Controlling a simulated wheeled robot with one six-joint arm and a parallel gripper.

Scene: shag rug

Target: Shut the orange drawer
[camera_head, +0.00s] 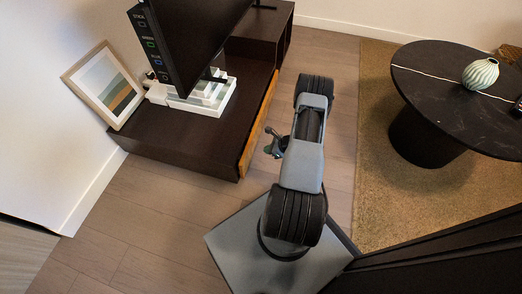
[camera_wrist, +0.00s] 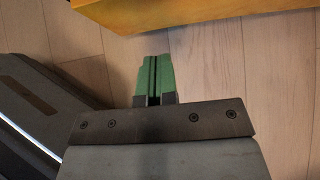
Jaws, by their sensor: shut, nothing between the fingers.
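The orange drawer front (camera_head: 259,123) runs along the right side of the low dark cabinet. From this angle I cannot tell how far it stands out from the cabinet. In the wrist view, the orange drawer (camera_wrist: 195,12) crosses the top of the picture, beyond my fingertips. My gripper (camera_wrist: 156,76) has green fingers, which are shut together and empty. A strip of floor shows between the fingertips and the drawer, with no contact visible. In the head view, my gripper (camera_head: 272,143) is just right of the drawer front's near half, partly hidden by my arm.
The dark cabinet (camera_head: 190,150) bears a screen (camera_head: 195,40), white boxes (camera_head: 212,100) and a leaning framed picture (camera_head: 105,85). A round black table (camera_head: 430,90) with a striped vase (camera_head: 480,73) stands on the rug (camera_head: 385,200) at right. Bare wood floor lies between.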

